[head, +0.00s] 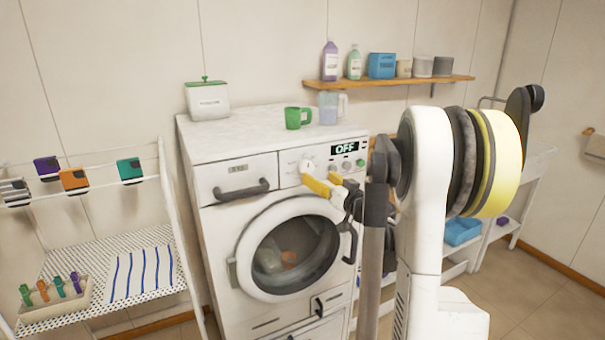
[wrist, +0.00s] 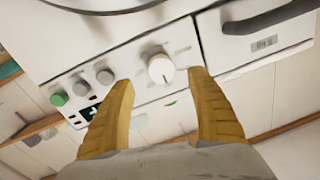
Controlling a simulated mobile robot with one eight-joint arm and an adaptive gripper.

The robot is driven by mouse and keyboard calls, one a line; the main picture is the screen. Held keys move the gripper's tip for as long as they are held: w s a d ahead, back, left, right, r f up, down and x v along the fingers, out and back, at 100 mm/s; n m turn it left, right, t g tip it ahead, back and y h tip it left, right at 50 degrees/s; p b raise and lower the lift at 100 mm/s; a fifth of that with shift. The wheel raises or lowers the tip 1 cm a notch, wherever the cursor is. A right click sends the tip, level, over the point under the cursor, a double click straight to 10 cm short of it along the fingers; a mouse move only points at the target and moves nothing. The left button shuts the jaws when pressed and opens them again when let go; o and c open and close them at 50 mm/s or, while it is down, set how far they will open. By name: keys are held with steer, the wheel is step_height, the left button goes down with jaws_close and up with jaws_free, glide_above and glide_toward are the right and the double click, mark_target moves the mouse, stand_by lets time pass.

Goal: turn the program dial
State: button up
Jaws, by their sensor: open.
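The program dial (head: 307,167) is a round white knob on the control panel of the white washing machine (head: 219,235). In the wrist view the dial (wrist: 161,69) shows whole, with a dark pointer mark on its face. My gripper (head: 318,178) has two yellow fingers and is open and empty in front of the panel. In the wrist view the fingers (wrist: 162,78) appear on either side of the dial; I see no clear contact. The display (head: 345,148) to the right of the dial reads OFF.
Two small grey knobs (wrist: 93,77) and a green button (wrist: 59,99) sit on the same panel. The drawer handle (head: 241,189) juts out to the left of the dial. A green mug (head: 297,118) and a jug (head: 328,108) stand on the machine's top.

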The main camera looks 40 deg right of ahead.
mark_target(308, 170)
steer(key=w, duration=0.2)
steer(key=w+b, duration=0.1)
steer(key=w, duration=0.1)
steer(key=w+d, duration=0.1)
steer(key=w, duration=0.1)
steer(key=shift+w, duration=0.2)
steer(key=c, duration=1.2)
